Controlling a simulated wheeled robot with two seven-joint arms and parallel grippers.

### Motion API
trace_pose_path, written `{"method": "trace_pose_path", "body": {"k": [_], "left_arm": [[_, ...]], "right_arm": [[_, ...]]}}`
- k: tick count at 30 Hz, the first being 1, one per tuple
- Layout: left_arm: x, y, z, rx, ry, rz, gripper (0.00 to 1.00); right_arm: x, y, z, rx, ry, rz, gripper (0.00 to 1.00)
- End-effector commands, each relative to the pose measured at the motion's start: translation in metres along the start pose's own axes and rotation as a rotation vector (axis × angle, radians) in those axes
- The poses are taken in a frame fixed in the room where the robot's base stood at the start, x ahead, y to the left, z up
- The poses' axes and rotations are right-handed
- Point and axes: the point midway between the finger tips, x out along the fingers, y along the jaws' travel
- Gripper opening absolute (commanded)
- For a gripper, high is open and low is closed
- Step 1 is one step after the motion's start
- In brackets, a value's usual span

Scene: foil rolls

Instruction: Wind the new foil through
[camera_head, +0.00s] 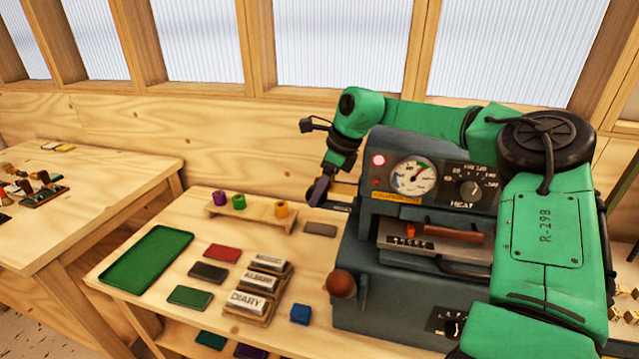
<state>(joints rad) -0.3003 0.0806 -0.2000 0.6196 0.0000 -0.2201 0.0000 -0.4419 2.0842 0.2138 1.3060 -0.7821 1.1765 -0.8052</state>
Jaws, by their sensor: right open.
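The dark grey foil press (385,290) stands at the right of the table, with a round gauge, a HEAT dial and a lit red lamp. My right arm reaches over and behind it. My right gripper (318,192) is open at the press's upper left side, partly hidden in its own dark parts. A dull purple piece shows at the fingers; I cannot tell whether it is foil. A wooden rack (262,218) left of the press holds a purple roll (220,198), a green roll (238,202) and a yellow-orange roll (281,209). My left gripper is out of view.
A green tray (147,258) lies at the table's left. Red, black and green booklets (190,297) lie beside labelled blocks (255,302), one reading DIARY. A blue block (300,314) sits near the press's red-brown knob (341,284). Another table (95,195) stands left.

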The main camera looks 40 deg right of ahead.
Motion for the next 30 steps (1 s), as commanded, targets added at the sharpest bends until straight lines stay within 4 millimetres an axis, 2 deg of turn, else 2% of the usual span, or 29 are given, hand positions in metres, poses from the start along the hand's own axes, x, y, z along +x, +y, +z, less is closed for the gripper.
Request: {"method": "trace_pose_path", "body": {"k": [5, 8, 16, 21, 24, 30], "left_arm": [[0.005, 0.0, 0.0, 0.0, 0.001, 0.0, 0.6], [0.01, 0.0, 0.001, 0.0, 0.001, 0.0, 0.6], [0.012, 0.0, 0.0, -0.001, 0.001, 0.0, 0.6], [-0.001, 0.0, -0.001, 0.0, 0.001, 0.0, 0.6], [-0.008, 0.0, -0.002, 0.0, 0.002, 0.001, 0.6], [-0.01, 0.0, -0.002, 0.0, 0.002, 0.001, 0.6]], "right_arm": [[-0.014, -0.001, 0.006, -0.001, -0.002, -0.004, 0.6], [-0.034, -0.001, 0.014, -0.001, -0.002, -0.005, 0.6], [-0.107, -0.001, 0.043, 0.0, -0.001, -0.007, 0.6], [-0.157, -0.001, 0.062, 0.0, 0.0, -0.005, 0.6], [-0.176, 0.0, 0.069, 0.001, 0.001, -0.002, 0.6], [-0.187, 0.0, 0.073, -0.001, 0.0, 0.001, 0.6]]}}
